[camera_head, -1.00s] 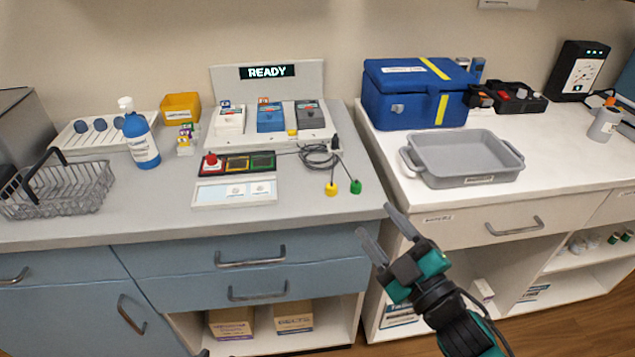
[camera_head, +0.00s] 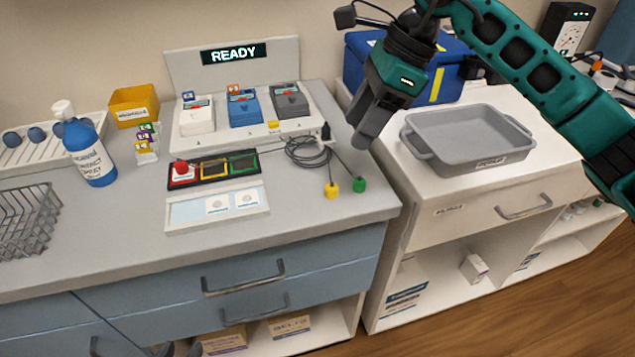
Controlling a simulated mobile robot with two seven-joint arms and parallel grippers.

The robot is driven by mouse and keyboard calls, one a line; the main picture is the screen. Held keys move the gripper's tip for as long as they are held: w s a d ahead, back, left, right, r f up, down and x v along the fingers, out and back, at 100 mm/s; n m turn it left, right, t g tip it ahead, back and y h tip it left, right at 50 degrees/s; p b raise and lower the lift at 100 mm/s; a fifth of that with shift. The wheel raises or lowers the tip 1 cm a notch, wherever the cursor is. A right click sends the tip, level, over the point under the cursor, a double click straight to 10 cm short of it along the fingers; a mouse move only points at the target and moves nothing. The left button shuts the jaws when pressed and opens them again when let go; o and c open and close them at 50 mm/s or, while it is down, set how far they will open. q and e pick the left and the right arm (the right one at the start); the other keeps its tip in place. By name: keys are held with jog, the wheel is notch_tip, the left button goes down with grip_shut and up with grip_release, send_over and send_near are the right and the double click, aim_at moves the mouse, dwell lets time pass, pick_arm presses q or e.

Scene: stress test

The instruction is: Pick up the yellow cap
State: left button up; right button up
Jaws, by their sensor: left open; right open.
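Two small yellow pieces could be the cap. One is a rounded yellow piece (camera_head: 331,189) at a cable's end near the counter's front, beside a green one (camera_head: 359,185). The other is a small yellow block (camera_head: 273,126) on the base of the READY station (camera_head: 232,100). My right gripper (camera_head: 366,138) is open and empty, pointing down above the counter's right edge, up and right of the cable ends. Its fingers are seen nearly edge-on. Only dark tips of my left gripper (camera_head: 180,349) show at the bottom edge, low before the drawers; it is open.
A coiled black cable (camera_head: 308,152) lies behind the cable ends. A panel with a red button (camera_head: 181,171) is left of it. A grey tray (camera_head: 470,165) and blue case (camera_head: 358,55) stand right. A blue bottle (camera_head: 92,160), wire basket (camera_head: 25,225) and yellow bin (camera_head: 134,106) stand left.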

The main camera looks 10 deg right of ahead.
send_over(331, 186)
jog(key=d, duration=0.2)
notch_tip(331, 186, down, 7)
jog(key=shift+r, duration=0.1)
jog(key=x, duration=0.4)
jog(key=shift+s+d+f, duration=0.25)
jog(key=shift+s+f, duration=0.05)
jog(key=shift+w+a+f, duration=0.1)
jog(key=shift+a+f, duration=0.1)
jog(key=shift+f, duration=0.25)
jog(key=c, duration=0.9)
jog(key=shift+r, duration=0.15)
